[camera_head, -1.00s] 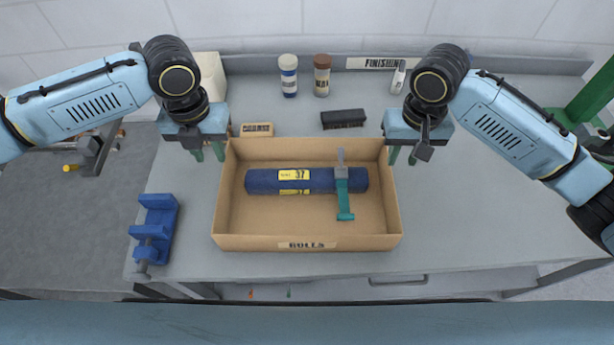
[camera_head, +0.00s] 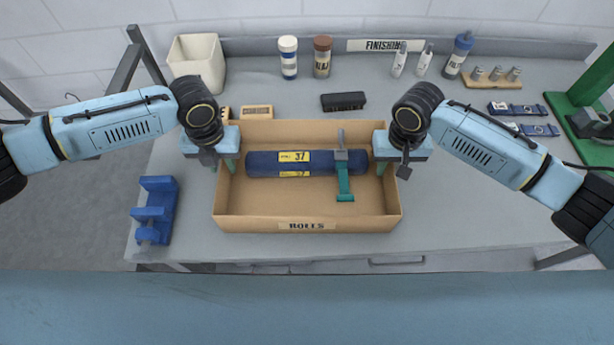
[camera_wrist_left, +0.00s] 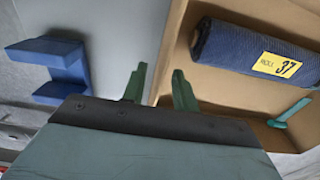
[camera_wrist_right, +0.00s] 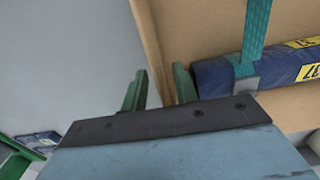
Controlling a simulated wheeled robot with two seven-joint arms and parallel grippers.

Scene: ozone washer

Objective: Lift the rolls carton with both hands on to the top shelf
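The rolls carton (camera_head: 240,222) is an open tan box with a "ROLLS" label on its front, resting on the grey bench. In it lie a dark blue roll (camera_head: 262,163) with yellow "37" labels and a teal strap with a grey buckle (camera_head: 344,185). My left gripper (camera_head: 226,163) is at the left side wall; in the left wrist view its open fingers (camera_wrist_left: 158,88) stand either side of the wall. My right gripper (camera_head: 391,166) is at the right side wall; its fingers (camera_wrist_right: 159,88) are likewise open astride the wall. No top shelf shows.
A blue bracket (camera_head: 157,208) stands left of the carton. Behind it are a white bin (camera_head: 196,62), bottles (camera_head: 288,58), a black brush (camera_head: 343,101) and a "FINISHING" sign (camera_head: 377,46). A green stand (camera_head: 590,90) is at the far right. Bench space right of the carton is clear.

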